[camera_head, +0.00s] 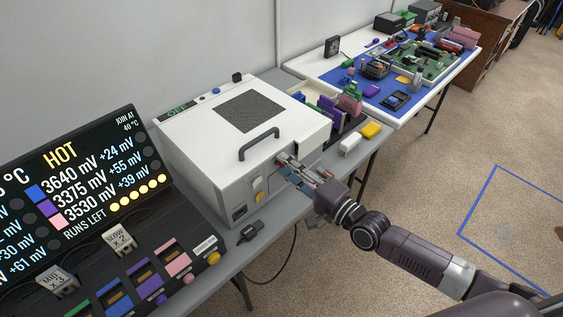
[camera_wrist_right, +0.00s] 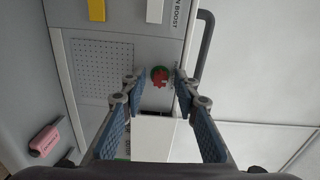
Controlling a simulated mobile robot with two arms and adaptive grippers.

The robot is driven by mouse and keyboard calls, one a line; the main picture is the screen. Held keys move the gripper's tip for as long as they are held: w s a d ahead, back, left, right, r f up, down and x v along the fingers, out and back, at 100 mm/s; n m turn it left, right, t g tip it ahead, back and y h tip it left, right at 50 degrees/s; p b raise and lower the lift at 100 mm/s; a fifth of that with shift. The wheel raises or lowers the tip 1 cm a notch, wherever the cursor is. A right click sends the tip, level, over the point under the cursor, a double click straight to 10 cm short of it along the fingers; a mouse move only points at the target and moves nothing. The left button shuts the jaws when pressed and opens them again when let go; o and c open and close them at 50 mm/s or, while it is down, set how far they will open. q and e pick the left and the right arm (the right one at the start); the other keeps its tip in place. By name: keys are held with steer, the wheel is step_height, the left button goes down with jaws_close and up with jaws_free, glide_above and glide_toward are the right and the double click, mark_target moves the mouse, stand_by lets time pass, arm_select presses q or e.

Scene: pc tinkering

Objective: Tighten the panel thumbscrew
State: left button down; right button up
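The white case (camera_head: 190,130) stands on the grey bench, with a dark handle on its top. In the right wrist view its front panel (camera_wrist_right: 102,75) shows a perforated patch and a small round red-and-green piece (camera_wrist_right: 159,76), which may be the thumbscrew; its details are too small to tell. My right gripper (camera_head: 283,168) is at the right part of the case's front. Its blue-padded fingers are apart on either side of the round piece, with no clear grip on it. My left gripper is not in view.
A display and a console with coloured blocks (camera_head: 178,258) stand at left. A white block (camera_head: 349,144) and a yellow block (camera_head: 371,130) lie right of the case. A blue-matted table (camera_head: 425,99) with electronics is behind.

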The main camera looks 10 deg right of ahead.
steer(key=p+v, duration=0.1)
steer(key=v, duration=0.5)
stand_by(0.4)
steer(key=v, duration=1.2)
steer(key=s+d+f+n+g+h, duration=0.1)
steer(key=d+f+n+g+h, duration=0.3)
steer(key=f, duration=0.9)
steer(key=s+d+f+n+t+h, duration=0.15)
steer(key=d+f, duration=0.35)
steer(key=f, duration=0.7)
steer(key=s+d+f+n+g+h, duration=0.15)
steer(key=s+f+g, duration=0.3)
steer(key=f, duration=0.65)
steer(key=s+a+f+n+g, duration=0.2)
steer(key=s+f, duration=0.4)
steer(key=s, duration=0.3)
steer(key=s+a+f+n+g+h, duration=0.1)
steer(key=s+a+f+n+g, duration=0.1)
steer(key=s+a+f, duration=0.3)
steer(key=s+a+f+n+g+h, duration=0.1)
steer(key=s+a+f+n+g, duration=0.1)
steer(key=s+f, duration=0.5)
steer(key=s+a+g, duration=0.1)
steer(key=s+a, duration=0.1)
steer(key=s, duration=0.4)
steer(key=shift+n+g, duration=0.3)
steer(key=shift+n, duration=0.1)
